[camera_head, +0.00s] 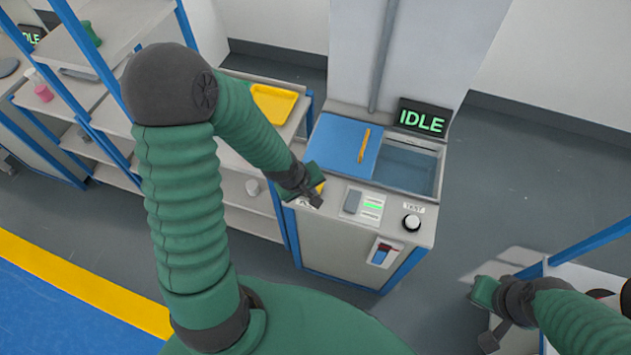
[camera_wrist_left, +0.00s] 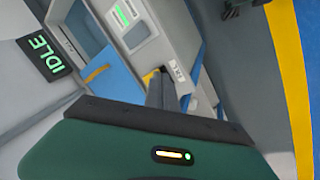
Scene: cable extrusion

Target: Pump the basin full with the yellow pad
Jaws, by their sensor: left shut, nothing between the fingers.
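The basin (camera_head: 408,168) is set into the machine's top and shows bluish water in its uncovered right part. A blue lid (camera_head: 335,140) with a yellow handle covers its left part. The yellow pad (camera_head: 321,187) is at the machine's front left corner, mostly hidden by my left gripper (camera_head: 316,200). In the left wrist view a bit of the yellow pad (camera_wrist_left: 148,78) shows beside the fingers (camera_wrist_left: 161,92), which are together and empty. I cannot tell whether they touch the pad. My right gripper (camera_head: 487,318) is low at the right, away from the machine; its opening is unclear.
A display (camera_head: 423,118) reads IDLE behind the basin. Shelves with a yellow tray (camera_head: 275,102) stand left.

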